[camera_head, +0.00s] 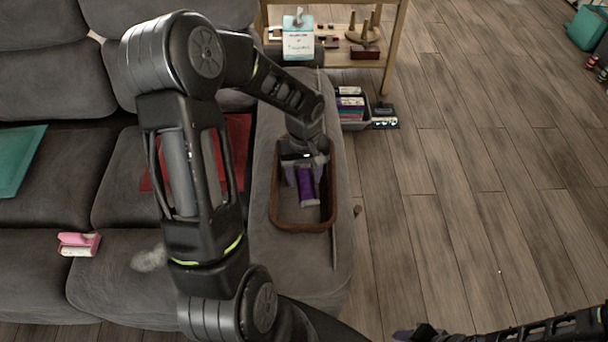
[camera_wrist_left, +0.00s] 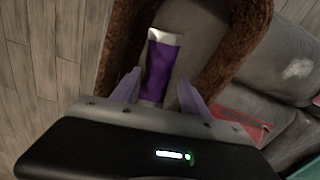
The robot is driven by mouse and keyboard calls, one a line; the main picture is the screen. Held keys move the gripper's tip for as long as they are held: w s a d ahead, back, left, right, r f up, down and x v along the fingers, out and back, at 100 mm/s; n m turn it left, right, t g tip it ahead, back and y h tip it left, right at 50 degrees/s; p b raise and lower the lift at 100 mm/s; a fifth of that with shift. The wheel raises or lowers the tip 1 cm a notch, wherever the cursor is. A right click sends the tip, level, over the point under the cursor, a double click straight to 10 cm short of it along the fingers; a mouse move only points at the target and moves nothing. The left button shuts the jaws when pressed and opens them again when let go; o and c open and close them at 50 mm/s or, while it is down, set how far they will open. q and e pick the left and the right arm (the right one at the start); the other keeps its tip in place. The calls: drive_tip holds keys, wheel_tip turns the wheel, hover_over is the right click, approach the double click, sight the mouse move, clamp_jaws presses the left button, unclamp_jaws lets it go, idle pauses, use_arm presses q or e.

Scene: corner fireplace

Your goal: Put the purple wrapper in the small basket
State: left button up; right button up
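The purple wrapper (camera_head: 306,187), with silvery ends, lies within the rim of the small brown basket (camera_head: 273,213) on the sofa's arm. In the left wrist view the wrapper (camera_wrist_left: 160,66) shows ahead of and between my left fingers, with a gap on each side. The basket's brown wall (camera_wrist_left: 228,65) shows around it. My left gripper (camera_head: 304,178) reaches down into the basket and is open; it also shows in the left wrist view (camera_wrist_left: 159,82). My right gripper (camera_head: 404,335) is at the bottom edge, away from the basket, its fingers partly cut off.
The grey sofa (camera_head: 110,265) holds a red cloth (camera_head: 238,140), a teal cushion (camera_head: 18,158) and a pink-and-white item (camera_head: 78,244). A wooden shelf (camera_head: 392,50) and a grey bin (camera_head: 352,122) of packets stand behind the basket. The wooden floor at right is mostly clear.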

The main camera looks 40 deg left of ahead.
use_arm(q)
drive_tip(key=shift+o, duration=1.2)
wheel_tip(320, 180, up, 8)
drive_tip(key=shift+f, duration=0.15)
